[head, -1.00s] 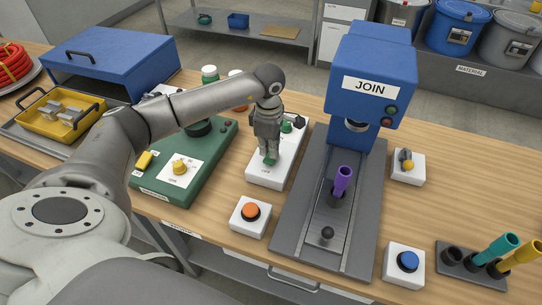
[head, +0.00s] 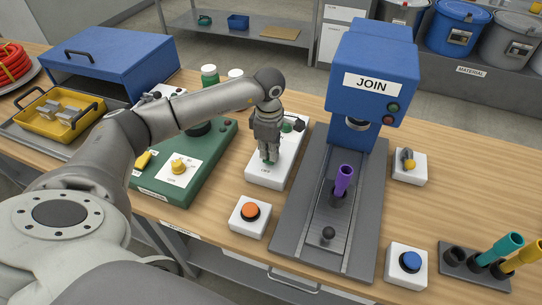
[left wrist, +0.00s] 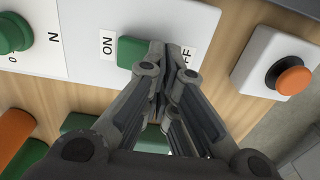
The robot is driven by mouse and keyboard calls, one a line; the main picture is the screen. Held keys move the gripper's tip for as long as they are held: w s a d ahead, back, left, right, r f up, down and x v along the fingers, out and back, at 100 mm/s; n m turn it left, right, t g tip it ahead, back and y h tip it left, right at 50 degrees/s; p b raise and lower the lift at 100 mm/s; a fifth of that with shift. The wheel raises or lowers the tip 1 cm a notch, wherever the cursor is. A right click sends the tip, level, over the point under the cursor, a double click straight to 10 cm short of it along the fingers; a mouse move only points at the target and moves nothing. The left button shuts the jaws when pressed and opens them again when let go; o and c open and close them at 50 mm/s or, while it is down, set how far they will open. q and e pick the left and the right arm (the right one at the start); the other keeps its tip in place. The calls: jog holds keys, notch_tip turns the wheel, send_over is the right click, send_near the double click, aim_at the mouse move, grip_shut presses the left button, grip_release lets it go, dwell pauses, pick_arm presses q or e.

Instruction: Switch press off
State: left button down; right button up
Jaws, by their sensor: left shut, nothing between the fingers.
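The blue press (head: 372,75), marked JOIN, stands on a grey base, with a purple tube (head: 344,180) upright on its slide. Left of it lies a white switch panel (head: 262,177). In the left wrist view the panel (left wrist: 85,40) carries a green rocker (left wrist: 132,52) between the ON label (left wrist: 107,44) and a partly covered OFF label (left wrist: 188,54). My left gripper (head: 268,158) is shut and empty, pointing down at the rocker. Its fingertips (left wrist: 170,50) overlap the rocker's OFF-side end; whether they touch it is unclear. My right gripper is not in view.
An orange button (head: 250,211) is in front of the panel, and a blue button (head: 409,261) stands right of the press base. A small white box with a yellow-tipped lever (head: 409,162) is right of the press. A green board (head: 200,165) lies to the left.

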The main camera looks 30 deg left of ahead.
pick_arm(q)
jog(key=shift+f+b, duration=0.3)
jog(key=shift+f, duration=0.15)
jog(key=shift+r+p, duration=2)
jog(key=shift+r, duration=1.55)
jog(key=shift+s+f, duration=0.1)
